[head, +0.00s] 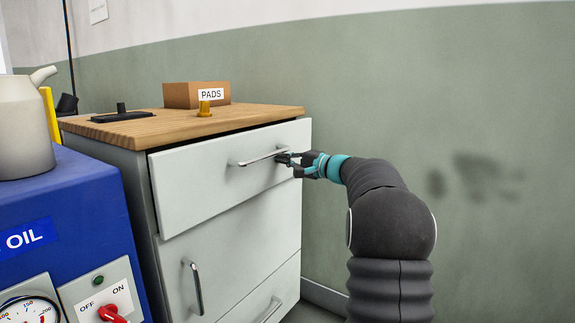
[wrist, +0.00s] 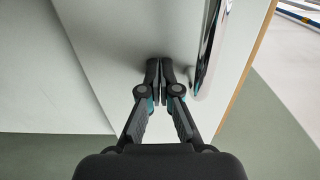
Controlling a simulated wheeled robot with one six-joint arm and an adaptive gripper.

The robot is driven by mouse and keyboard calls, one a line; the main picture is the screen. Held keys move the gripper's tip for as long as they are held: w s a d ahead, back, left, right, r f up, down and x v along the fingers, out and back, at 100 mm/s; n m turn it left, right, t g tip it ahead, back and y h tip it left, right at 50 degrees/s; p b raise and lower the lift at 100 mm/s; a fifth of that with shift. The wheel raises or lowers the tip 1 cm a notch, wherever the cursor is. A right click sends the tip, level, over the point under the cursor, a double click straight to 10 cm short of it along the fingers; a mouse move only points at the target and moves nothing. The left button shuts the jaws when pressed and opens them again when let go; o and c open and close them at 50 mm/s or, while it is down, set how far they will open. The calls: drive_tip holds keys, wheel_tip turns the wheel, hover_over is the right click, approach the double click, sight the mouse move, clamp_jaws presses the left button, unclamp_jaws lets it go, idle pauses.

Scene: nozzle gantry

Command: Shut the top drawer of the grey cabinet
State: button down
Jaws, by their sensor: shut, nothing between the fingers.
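The grey cabinet (head: 140,185) has a wooden top. Its top drawer (head: 205,185) stands a little out past the front below it, with a dark gap under the worktop. The drawer's bar handle (head: 262,157) is near its upper middle and also shows in the wrist view (wrist: 210,45). My gripper (head: 281,158) is shut and empty at the drawer front, by the handle's right end. In the wrist view its fingertips (wrist: 160,66) point at the pale drawer face (wrist: 110,60), beside the handle. I cannot tell whether they touch the face.
Below are a front with an upright handle (head: 193,287) and another with a bar handle (head: 268,310). A PADS box (head: 190,94), a brass piece (head: 204,108) and a black plate (head: 122,116) sit on top. A blue oil unit (head: 75,220) stands close left. The green wall (head: 430,100) is behind.

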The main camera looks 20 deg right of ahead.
drive_tip(key=x, duration=0.3)
drive_tip(key=shift+w+a, duration=0.25)
drive_tip(key=shift+r, duration=0.1)
drive_tip(key=shift+a+r, duration=0.1)
drive_tip(key=shift+s, duration=0.15)
drive_tip(key=b+v, duration=0.1)
drive_tip(key=v, duration=1.3)
drive_tip(key=shift+d, duration=0.25)
